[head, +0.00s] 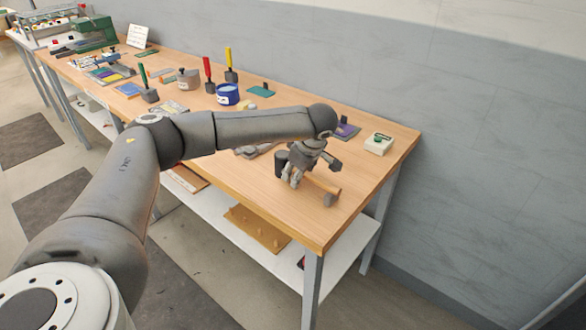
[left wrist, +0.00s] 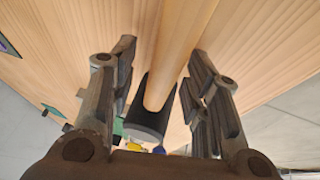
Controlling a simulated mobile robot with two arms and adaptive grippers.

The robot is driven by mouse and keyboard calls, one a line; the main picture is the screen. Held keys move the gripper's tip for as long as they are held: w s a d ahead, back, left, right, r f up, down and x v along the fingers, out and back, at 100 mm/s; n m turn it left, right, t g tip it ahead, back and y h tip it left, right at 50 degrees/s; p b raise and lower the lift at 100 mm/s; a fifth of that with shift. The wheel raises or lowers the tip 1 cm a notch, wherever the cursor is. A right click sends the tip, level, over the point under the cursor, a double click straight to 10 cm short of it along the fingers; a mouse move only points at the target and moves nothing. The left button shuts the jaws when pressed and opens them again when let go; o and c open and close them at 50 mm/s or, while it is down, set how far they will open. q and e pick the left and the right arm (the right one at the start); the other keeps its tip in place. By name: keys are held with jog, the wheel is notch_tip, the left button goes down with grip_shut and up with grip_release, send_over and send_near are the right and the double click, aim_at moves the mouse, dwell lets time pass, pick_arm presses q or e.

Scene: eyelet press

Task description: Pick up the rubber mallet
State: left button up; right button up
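The rubber mallet lies on the wooden workbench near its right end, with a black head (head: 281,164) and a light wooden handle (head: 322,186) pointing to the front right. My left gripper (head: 297,178) is over it in the head view and hides part of it. In the left wrist view the wooden handle (left wrist: 186,42) runs between the two spread fingers of my left gripper (left wrist: 162,60), with gaps on both sides. The dark head (left wrist: 148,118) also shows between the fingers. My left gripper is open and holds nothing. My right gripper is in neither view.
The workbench (head: 235,170) has bare wood around the mallet and ends at a front right edge. A white box with a green mark (head: 379,143) and a purple item (head: 346,130) lie behind. A blue tin (head: 228,94) and several tools stand farther left. A grey wall borders the back.

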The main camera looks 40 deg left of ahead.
pick_arm(q)
grip_shut()
jog(key=shift+r, duration=0.1)
